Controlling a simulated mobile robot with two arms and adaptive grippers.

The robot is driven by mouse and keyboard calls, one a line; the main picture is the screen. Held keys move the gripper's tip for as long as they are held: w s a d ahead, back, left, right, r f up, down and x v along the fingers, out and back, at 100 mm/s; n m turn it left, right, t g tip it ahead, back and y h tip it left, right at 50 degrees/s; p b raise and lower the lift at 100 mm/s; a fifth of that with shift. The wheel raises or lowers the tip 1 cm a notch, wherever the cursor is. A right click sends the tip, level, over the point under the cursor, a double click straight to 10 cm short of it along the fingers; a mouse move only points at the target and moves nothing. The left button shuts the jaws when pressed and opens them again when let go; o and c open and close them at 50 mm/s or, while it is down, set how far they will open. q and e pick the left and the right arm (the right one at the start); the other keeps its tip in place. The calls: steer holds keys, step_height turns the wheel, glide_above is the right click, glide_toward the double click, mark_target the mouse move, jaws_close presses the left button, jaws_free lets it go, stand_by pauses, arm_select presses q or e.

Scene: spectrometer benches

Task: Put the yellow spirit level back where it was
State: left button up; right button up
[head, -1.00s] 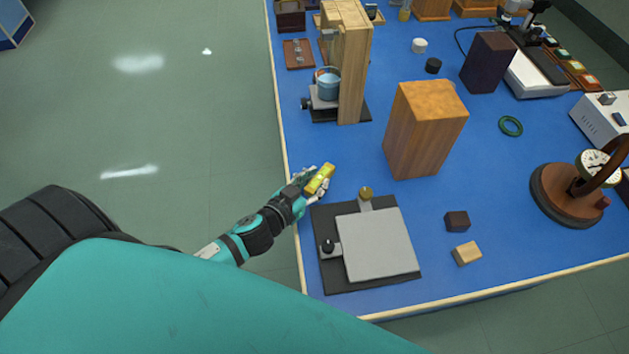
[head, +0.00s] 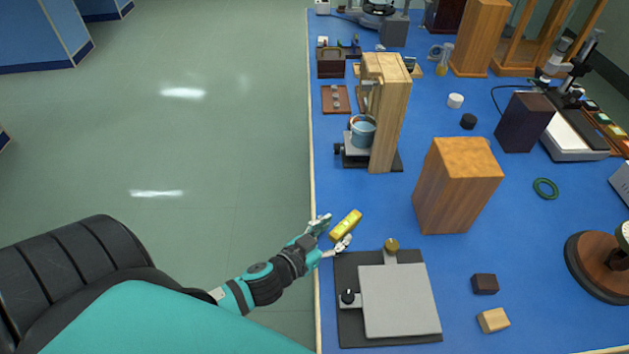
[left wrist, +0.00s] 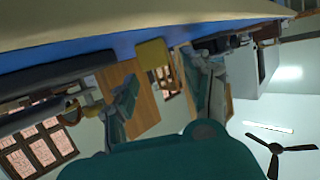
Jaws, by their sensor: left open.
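The yellow spirit level (head: 346,225) lies on the blue bench near its left edge, just behind the grey plate stand. It also shows in the left wrist view (left wrist: 153,54), beyond the fingers. My left gripper (head: 331,236) is open, its fingers spread at the near left end of the level. In the left wrist view the open fingers (left wrist: 163,97) stand either side of the level's direction, with a gap before it. I cannot tell whether a finger touches it. My right gripper is not in view.
The grey plate (head: 398,300) on a black base with a brass knob stands just in front of the level. A wooden block (head: 456,190) stands to the right. A wooden stand (head: 386,110) with a blue cup is behind. The blue surface between is clear.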

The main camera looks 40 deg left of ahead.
arm_select(q)
steer(key=b+v, duration=0.1)
steer(key=v, duration=0.8)
steer(key=shift+s, duration=0.1)
